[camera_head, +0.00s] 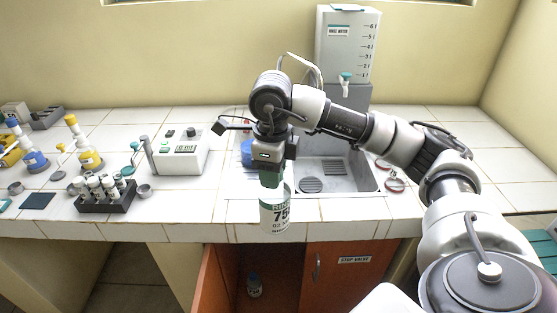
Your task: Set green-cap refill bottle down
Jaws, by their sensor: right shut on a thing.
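My left gripper is not in view.
The tiled counter (190,218) has a clear front strip left of the sink (350,178). A tube rack (106,200), a white device (181,150) and yellow and blue bottles stand at the left. A water tank (346,45) stands behind. A small bottle (254,284) sits in the open cabinet below.

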